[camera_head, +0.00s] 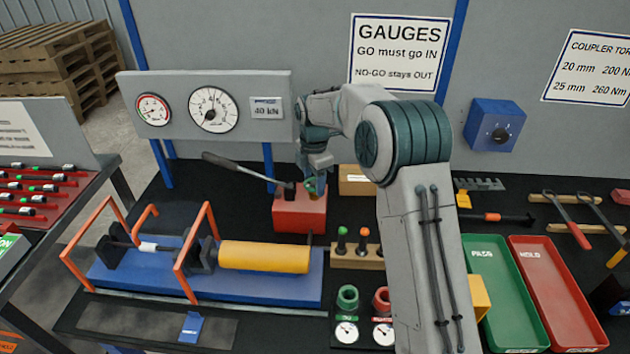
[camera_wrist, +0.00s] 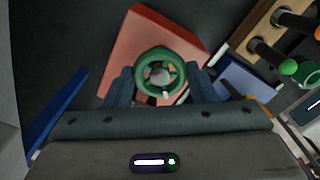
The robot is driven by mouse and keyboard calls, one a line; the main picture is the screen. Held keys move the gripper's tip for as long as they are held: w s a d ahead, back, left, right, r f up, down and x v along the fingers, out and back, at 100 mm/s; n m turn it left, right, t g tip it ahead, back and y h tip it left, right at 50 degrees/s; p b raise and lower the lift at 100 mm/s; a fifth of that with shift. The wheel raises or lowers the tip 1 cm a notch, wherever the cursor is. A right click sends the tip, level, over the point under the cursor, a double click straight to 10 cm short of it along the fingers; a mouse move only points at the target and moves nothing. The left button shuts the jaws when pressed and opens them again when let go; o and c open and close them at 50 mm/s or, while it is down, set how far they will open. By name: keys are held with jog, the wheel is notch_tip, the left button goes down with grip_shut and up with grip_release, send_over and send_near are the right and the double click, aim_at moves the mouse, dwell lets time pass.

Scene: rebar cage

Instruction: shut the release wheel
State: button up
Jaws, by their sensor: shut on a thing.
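The release wheel (camera_wrist: 142,70) is a green ring with a pale hub, seen in the wrist view on top of the red pump block (camera_wrist: 186,32). My gripper (camera_wrist: 161,83) has one finger on each side of the wheel and is shut on it. In the head view my gripper (camera_head: 316,178) reaches down from above onto the right part of the red pump block (camera_head: 300,212). There the wheel is mostly hidden by the gripper. The pump's lever (camera_head: 238,166) slants up to the left of the block.
A gauge panel (camera_head: 268,84) with two dials and a 40 kN label stands behind. A yellow cylinder (camera_head: 265,257) on a blue base lies in front left. A wooden rack (camera_head: 350,252) with gauge plugs stands close in front right. Green (camera_head: 512,343) and red trays lie right.

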aim_at(314, 183)
jog(key=m, duration=0.7)
jog(key=shift+b, duration=0.35)
jog(key=m, duration=0.7)
jog(key=shift+m, duration=0.4)
jog(key=m, duration=0.6)
jog(key=shift+w+b, duration=0.1)
jog(key=shift+b, duration=0.2)
jog(key=m, duration=0.6)
jog(key=o, duration=1)
jog(key=shift+c, duration=0.2)
notch_tip(314, 183, up, 14)
jog(key=shift+b, duration=0.4)
